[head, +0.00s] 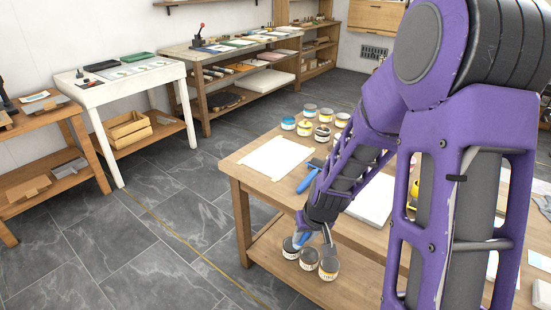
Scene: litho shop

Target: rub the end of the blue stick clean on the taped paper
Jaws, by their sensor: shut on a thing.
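My gripper (314,235) hangs in front of the near table's front edge, its fingers pointing down. It is shut on the blue stick (303,239), of which only a short blue piece shows between the fingers. The stick's lower end is hard to make out against the cans behind it, so I cannot tell whether it is clean. The taped paper (275,157) is a white sheet lying flat on the left part of the wooden table (243,176), up and left of my gripper.
Cans (328,268) stand on the table's lower shelf, overlapping my gripper in the picture. A blue-handled tool (309,177) lies right of the paper. Several ink tins (305,128) stand behind it. A white worktable (127,75) stands at left; the floor between is clear.

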